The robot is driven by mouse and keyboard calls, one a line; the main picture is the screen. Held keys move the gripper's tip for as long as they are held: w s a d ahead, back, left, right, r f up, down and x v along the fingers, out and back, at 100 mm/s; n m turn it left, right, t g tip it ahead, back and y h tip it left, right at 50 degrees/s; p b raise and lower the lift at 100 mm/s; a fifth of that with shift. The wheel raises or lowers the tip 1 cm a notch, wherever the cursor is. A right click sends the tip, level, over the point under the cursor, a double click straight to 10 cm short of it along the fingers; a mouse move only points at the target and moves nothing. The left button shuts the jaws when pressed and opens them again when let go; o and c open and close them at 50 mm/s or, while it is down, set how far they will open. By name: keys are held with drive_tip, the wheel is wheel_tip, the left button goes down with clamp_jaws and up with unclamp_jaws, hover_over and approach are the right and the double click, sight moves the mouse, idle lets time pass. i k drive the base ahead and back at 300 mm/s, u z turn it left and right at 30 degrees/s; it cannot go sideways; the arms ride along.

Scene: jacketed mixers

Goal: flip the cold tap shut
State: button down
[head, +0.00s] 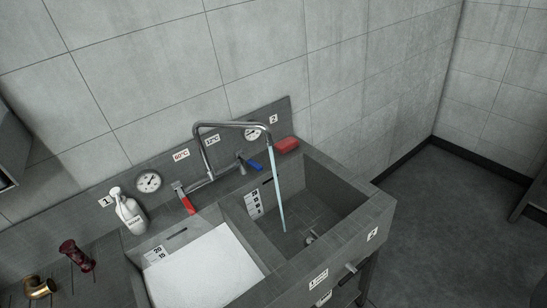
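The cold tap's blue lever (254,165) sits at the back of the double sink, under the "12°C" label (212,140). The hot tap's red lever (188,204) is to its left, near the "60°C" label (181,155). The curved metal spout (232,125) rises between them and reaches over the right basin (325,205). A stream of water (278,195) runs from it into that basin. My gripper is not in view.
The left basin holds white, foam-like content (205,270). A white soap bottle (127,211), a dark red fitting (76,255) and a brass elbow (39,287) stand at left. A red block (287,145) lies behind the right basin. Floor (440,220) is clear at right.

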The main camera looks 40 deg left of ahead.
sight(249, 161)
drive_tip(key=u, duration=0.3)
drive_tip(key=i, duration=0.9)
drive_tip(key=u, duration=0.55)
